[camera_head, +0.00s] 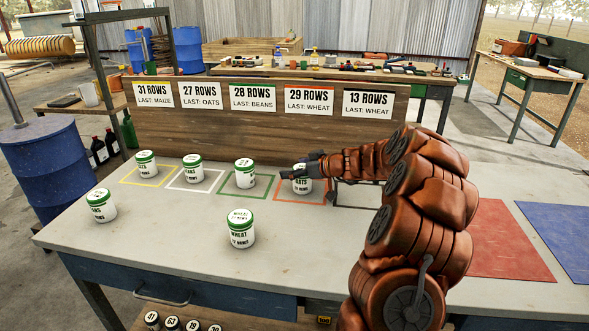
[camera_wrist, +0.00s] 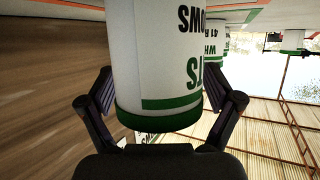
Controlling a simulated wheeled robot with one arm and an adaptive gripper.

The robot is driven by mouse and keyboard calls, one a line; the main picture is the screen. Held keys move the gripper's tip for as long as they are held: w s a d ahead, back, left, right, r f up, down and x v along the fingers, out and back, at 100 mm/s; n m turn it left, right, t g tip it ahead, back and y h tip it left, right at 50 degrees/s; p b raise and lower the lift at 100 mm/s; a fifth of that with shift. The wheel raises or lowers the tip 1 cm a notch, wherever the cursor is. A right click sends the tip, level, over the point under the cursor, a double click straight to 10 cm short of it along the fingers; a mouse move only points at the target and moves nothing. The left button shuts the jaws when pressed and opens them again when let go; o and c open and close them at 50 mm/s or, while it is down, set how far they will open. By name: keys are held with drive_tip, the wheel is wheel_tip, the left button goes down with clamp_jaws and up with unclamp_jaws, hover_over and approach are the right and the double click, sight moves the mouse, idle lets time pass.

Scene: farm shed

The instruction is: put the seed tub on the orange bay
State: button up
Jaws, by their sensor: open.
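A white seed tub with a green lid (camera_head: 302,186), labelled OATS, is at the orange outlined bay (camera_head: 325,203) on the bench and looks upright. My gripper (camera_head: 292,171) is at this tub and covers part of its top. In the wrist view the tub (camera_wrist: 160,60) appears upside down, with its lid toward me, between the two dark fingers of my open gripper (camera_wrist: 160,85). The tub's base is cut off there. I cannot tell whether either finger touches the tub.
Similar tubs stand on the yellow bay (camera_head: 121,182), white bay (camera_head: 170,188) and green bay (camera_head: 224,193). A WHEAT tub (camera_head: 240,229) and another tub (camera_head: 101,206) stand in front. A wooden board with row signs (camera_head: 230,130) rises behind. Red (camera_head: 505,243) and blue (camera_head: 560,235) mats lie right.

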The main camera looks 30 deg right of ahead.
drive_tip(key=shift+r, duration=0.1)
drive_tip(key=shift+r+p, duration=0.2)
drive_tip(key=shift+p, duration=0.25)
drive_tip(key=b+v, duration=0.2)
drive_tip(key=v, duration=1)
drive_tip(key=shift+f, duration=0.2)
